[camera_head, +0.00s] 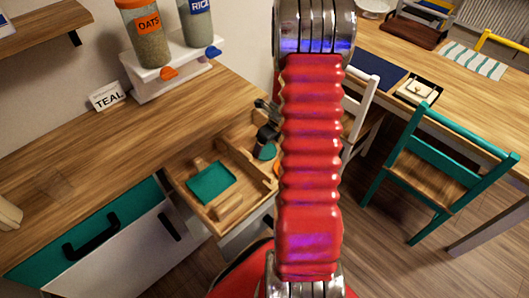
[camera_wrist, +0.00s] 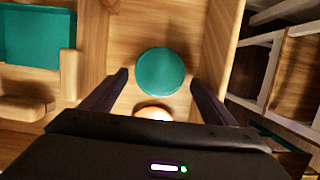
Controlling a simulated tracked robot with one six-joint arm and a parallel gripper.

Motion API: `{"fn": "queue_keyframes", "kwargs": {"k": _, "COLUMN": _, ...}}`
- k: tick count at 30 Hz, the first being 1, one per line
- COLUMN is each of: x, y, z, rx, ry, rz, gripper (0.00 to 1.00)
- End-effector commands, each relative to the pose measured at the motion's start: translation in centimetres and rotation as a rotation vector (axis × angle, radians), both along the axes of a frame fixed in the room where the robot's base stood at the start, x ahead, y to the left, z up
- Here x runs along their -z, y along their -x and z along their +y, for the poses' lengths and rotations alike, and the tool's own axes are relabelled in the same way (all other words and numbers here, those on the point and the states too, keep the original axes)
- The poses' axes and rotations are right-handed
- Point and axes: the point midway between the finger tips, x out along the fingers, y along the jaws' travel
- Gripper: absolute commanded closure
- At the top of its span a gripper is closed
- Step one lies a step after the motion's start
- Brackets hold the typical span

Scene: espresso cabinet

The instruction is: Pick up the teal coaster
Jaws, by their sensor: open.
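The teal coaster (camera_wrist: 161,74) is a round disc in a wooden compartment of the open drawer (camera_head: 238,219). In the head view the coaster (camera_head: 265,152) shows partly, below my gripper (camera_head: 263,122). In the wrist view my gripper (camera_wrist: 159,88) has its two dark fingers apart, one on each side of the coaster, with nothing held. I cannot tell how far the fingertips are above it. An orange and pale round thing (camera_wrist: 153,112) lies just nearer than the coaster, partly hidden by my gripper body.
A teal square piece (camera_head: 211,184) lies in the neighbouring compartment with wooden blocks (camera_head: 229,207). Drawer walls and dividers surround the coaster. A "TEAL" card (camera_head: 108,95) stands on the counter beside a white rack holding the OATS jar (camera_head: 147,35). A teal chair (camera_head: 432,170) stands at right.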

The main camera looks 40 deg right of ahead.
Motion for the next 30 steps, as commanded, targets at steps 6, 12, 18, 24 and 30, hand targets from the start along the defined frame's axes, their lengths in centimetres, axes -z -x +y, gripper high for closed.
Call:
{"fn": "queue_keyframes", "kwargs": {"k": 6, "x": 2.3, "y": -0.7, "z": 0.1, "rx": -0.001, "ry": -0.001, "rz": 0.002, "gripper": 0.20}}
{"fn": "queue_keyframes", "kwargs": {"k": 12, "x": 3.0, "y": -0.9, "z": 0.0, "rx": 0.000, "ry": 0.000, "rz": 0.000, "gripper": 0.20}}
{"fn": "queue_keyframes", "kwargs": {"k": 18, "x": 2.9, "y": -0.9, "z": 0.0, "rx": 0.000, "ry": 0.001, "rz": 0.000, "gripper": 0.20}}
{"fn": "queue_keyframes", "kwargs": {"k": 24, "x": 2.9, "y": -0.9, "z": 0.0, "rx": 0.000, "ry": 0.000, "rz": 0.000, "gripper": 0.20}}
{"fn": "queue_keyframes", "kwargs": {"k": 30, "x": 2.9, "y": -0.9, "z": 0.0, "rx": 0.000, "ry": 0.000, "rz": 0.000, "gripper": 0.28}}
